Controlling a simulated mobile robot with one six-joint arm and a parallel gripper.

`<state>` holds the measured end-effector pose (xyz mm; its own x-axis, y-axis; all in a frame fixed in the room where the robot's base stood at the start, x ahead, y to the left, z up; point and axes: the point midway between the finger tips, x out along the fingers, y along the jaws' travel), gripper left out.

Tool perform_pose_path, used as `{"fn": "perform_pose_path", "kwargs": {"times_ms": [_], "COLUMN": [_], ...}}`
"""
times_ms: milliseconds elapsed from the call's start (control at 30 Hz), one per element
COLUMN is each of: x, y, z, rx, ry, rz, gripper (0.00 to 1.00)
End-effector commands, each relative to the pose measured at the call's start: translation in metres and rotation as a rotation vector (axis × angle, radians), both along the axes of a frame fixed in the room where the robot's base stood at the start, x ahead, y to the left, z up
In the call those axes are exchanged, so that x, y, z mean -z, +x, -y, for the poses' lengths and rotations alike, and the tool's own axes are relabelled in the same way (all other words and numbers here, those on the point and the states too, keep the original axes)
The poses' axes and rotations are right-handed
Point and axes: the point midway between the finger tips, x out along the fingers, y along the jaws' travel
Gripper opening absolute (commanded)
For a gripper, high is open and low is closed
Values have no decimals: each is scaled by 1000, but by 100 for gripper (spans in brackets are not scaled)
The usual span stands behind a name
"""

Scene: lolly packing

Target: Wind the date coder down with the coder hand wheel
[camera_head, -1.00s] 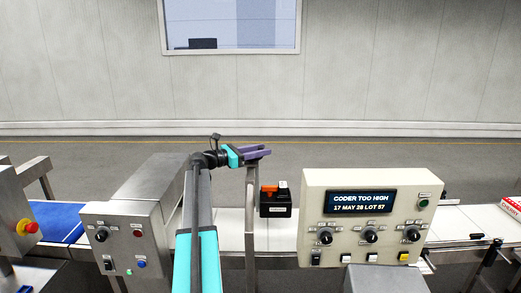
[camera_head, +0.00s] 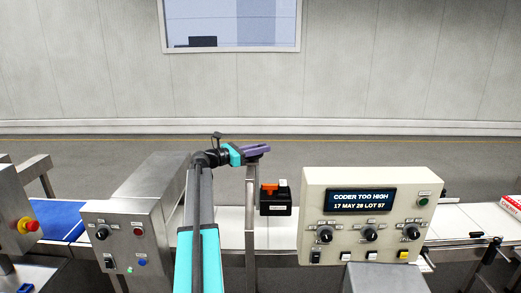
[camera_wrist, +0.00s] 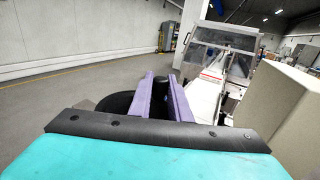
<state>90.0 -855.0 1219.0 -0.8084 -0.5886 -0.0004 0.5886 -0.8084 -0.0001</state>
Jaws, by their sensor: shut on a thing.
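My gripper (camera_head: 260,149) with purple fingers is at the top of a grey metal frame, left of the display panel. In the wrist view my gripper (camera_wrist: 163,76) is shut on a black rounded part, the coder hand wheel (camera_wrist: 117,103). Much of the wheel is hidden behind my fingers and wrist, and I cannot make out its handle. In the head view the wheel does not show clearly. A black unit with an orange part, seemingly the date coder (camera_head: 276,208), sits right of the frame post. The display (camera_head: 361,199) reads "CODER TOO HIGH" and "17 MAY 26 LOT 57".
The cream control panel (camera_head: 315,184) with knobs and switches stands to the right. A steel cabinet (camera_head: 150,218) with knobs and buttons stands to the left. The white conveyor (camera_head: 228,220) runs behind them. A red-and-white box (camera_head: 512,208) is at the far right. The floor beyond is clear.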

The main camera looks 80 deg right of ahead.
Motion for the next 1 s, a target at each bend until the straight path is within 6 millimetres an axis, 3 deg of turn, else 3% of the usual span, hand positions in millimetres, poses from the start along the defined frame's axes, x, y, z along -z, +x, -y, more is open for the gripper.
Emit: {"fn": "perform_pose_path", "kwargs": {"times_ms": [1000], "x": [-3], "y": [0], "z": [20], "rx": [-551], "ry": [1], "rz": [0], "gripper": [0]}}
